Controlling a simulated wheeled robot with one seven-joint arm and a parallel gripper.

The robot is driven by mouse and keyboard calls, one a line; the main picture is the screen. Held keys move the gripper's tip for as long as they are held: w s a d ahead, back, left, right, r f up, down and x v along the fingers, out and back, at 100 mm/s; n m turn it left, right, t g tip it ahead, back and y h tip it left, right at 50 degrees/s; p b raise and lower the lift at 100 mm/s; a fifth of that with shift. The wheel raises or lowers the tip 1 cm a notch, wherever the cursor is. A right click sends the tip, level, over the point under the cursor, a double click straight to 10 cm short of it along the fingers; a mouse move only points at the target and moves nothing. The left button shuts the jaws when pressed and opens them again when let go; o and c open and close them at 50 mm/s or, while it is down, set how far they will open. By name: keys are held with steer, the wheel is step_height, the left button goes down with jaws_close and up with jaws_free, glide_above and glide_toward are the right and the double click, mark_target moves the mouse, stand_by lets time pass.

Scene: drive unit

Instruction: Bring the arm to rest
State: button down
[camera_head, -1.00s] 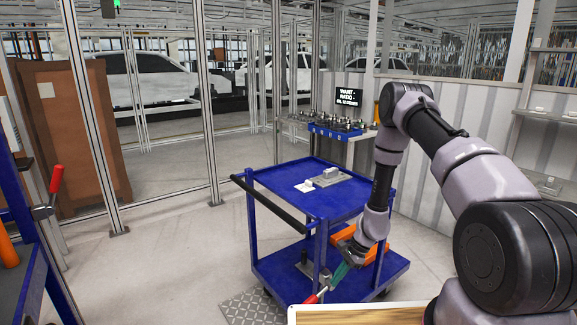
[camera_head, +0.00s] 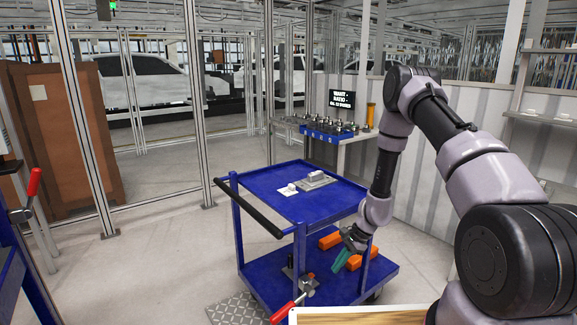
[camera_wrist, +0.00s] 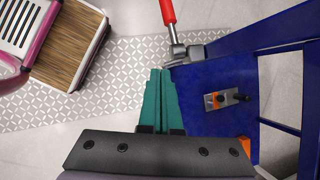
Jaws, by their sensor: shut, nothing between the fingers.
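My gripper (camera_head: 338,263) with green fingers is at the end of my bent arm, low beside and over the lower shelf of the blue cart (camera_head: 290,178). In the wrist view the green fingers of my gripper (camera_wrist: 160,72) lie together, shut with nothing between them. A red-handled metal clamp (camera_head: 285,310) is at the cart's lower front. In the wrist view the clamp (camera_wrist: 168,12) is just beyond the fingertips; I cannot tell the exact gap. My arm reaches forward and down from the right side of the head view.
Orange blocks (camera_head: 331,241) lie on the cart's lower shelf, close to my gripper. A grey metal part (camera_head: 318,181) sits on the cart top. Another red-handled clamp (camera_head: 34,182) stands at far left. A parts table (camera_head: 345,138) is behind the cart. Open floor lies left.

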step_height(320, 180, up, 35)
steer(key=d+n+t, duration=0.2)
steer(key=n+t, duration=0.1)
steer(key=n, duration=0.2)
steer(key=s+d+r+n+t+h, duration=0.1)
steer(key=s+d+r+n+t, duration=0.1)
steer(key=s+r, duration=0.8)
steer(key=s+d+r+n+t+h, duration=0.1)
steer(key=s+d+r, duration=0.3)
steer(key=s+r, duration=0.6)
steer(key=s+t+h, duration=0.1)
steer(key=s, duration=0.1)
steer(key=shift+s+r+n+t+h, duration=0.3)
steer(key=shift+s+r+n+t, duration=0.05)
steer(key=shift+n+t, duration=0.05)
